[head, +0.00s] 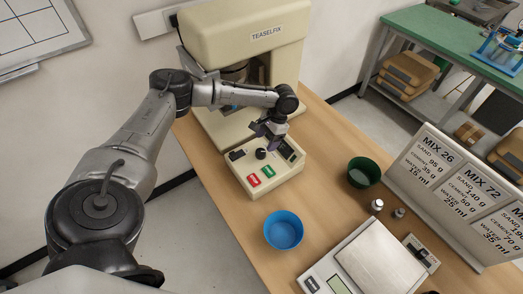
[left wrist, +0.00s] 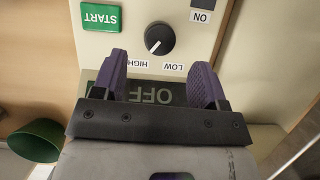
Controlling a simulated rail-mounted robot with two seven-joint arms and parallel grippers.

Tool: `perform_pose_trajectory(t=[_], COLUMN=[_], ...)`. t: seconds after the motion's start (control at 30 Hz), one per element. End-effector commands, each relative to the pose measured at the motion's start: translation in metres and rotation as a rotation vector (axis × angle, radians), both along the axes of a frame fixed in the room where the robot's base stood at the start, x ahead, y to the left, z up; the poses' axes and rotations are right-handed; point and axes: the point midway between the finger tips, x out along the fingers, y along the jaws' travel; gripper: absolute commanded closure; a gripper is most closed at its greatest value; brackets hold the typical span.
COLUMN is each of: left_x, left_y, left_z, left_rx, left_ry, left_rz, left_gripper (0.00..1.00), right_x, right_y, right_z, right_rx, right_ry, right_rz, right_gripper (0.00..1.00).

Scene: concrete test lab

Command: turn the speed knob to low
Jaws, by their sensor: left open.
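The speed knob (left wrist: 159,38) is a black round dial on the mixer's cream control panel (head: 275,184). In the left wrist view its white mark points to the lower left, toward the upside-down word HIGH; the word LOW is at its lower right. The knob also shows in the head view (head: 261,154). My left gripper (left wrist: 160,62) is open and empty, its purple fingers apart over the dark display (left wrist: 150,94) that reads OFF. The fingertips stop short of the knob in the picture. In the head view my left gripper (head: 264,136) hangs just over the panel.
A green START button (left wrist: 101,17) and a red button (head: 253,180) lie near the knob. The mixer (head: 245,38) stands behind. A blue bowl (head: 284,230), a green bowl (head: 364,172), a scale (head: 380,262) and small weights stand on the wooden table.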

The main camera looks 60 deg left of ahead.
Motion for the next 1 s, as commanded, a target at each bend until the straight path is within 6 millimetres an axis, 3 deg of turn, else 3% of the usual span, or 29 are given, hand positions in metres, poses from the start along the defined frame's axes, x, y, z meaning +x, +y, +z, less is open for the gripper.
perform_pose_trajectory(t=[0.1,0.33,0.83,1.0], left_x=[-0.008,-0.017,-0.021,-0.021], left_y=[0.000,-0.001,-0.002,-0.002], left_z=[-0.019,-0.041,-0.050,-0.050], left_rx=[0.001,0.001,0.001,0.001], left_ry=[0.003,0.001,0.000,0.000], left_rz=[0.000,0.000,-0.001,-0.001], left_gripper=[0.33,0.33,0.33,0.49], right_x=[0.000,0.000,0.000,0.000], right_y=[0.000,0.002,0.002,0.002], right_z=[-0.002,-0.004,-0.005,-0.005], right_rx=[0.002,0.007,0.008,0.005], right_ry=[0.000,0.001,0.001,0.001], right_rz=[-0.002,-0.004,-0.006,-0.004], right_gripper=[0.57,0.57,0.57,0.57])
